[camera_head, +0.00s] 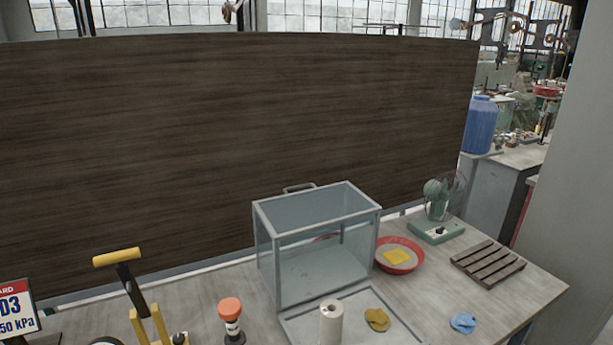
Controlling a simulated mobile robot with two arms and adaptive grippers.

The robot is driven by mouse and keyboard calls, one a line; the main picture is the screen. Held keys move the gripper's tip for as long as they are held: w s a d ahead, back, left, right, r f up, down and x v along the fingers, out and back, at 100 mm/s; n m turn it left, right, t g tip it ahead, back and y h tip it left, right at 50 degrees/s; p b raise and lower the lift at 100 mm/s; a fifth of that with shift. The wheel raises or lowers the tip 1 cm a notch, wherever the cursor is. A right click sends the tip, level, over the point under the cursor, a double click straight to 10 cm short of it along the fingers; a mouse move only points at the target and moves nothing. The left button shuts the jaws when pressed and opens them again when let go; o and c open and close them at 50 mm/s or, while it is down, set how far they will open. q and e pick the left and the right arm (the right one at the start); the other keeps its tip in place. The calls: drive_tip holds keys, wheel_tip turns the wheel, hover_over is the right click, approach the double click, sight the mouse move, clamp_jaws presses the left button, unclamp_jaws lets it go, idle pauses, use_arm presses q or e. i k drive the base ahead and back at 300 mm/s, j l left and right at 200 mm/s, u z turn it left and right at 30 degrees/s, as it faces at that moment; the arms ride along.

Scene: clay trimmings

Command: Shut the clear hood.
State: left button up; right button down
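The clear hood (318,208) is a see-through box with a grey frame, standing on the bench in the middle of the camera_head view. A small handle (299,187) shows at its top rear edge. Its near side looks open. A flat grey-edged panel (300,328) lies at its front foot, running toward the bench's near edge; I cannot tell for sure whether it is hinged to the hood. A white roll (331,324) and a crumpled yellow cloth (377,319) are at this panel, seemingly on it. Neither of my grippers is in view.
Right of the hood are a red bowl (413,264) with a yellow sponge, a green fan (437,228), a slatted wooden rack (487,263) and a blue cloth (463,323). To the left are an orange-topped tool (231,317) and a yellow-handled device (118,257). A dark board (200,130) stands behind.

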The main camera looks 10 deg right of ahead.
sight(290, 282)
drive_tip(key=i+l+u, duration=0.2)
drive_tip(key=l, duration=0.3)
drive_tip(key=l+u, duration=0.2)
drive_tip(key=l, duration=0.3)
drive_tip(key=i+l+u, duration=0.1)
drive_tip(key=l+u, duration=0.15)
drive_tip(key=l, duration=0.25)
